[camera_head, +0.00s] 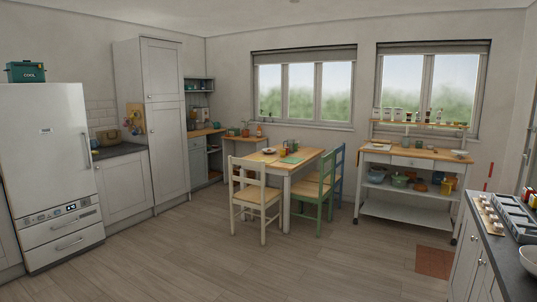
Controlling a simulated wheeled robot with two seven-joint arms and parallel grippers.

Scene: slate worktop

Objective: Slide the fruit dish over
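Neither of my grippers is in view. A pale bowl (529,260) stands on the dark slate worktop (497,250) at the right edge and is cut off by the frame. I cannot tell whether it is the fruit dish or what it holds. A white dish (459,153) also sits at the right end of the wooden-topped trolley (410,154) by the window. No fruit is clearly visible in either.
A grey compartment tray (513,216) and a wooden rack with small items (490,214) lie on the slate worktop. A dining table (270,158) with chairs stands mid-room. A white fridge (48,150) stands at left. The wooden floor (240,265) in front is clear.

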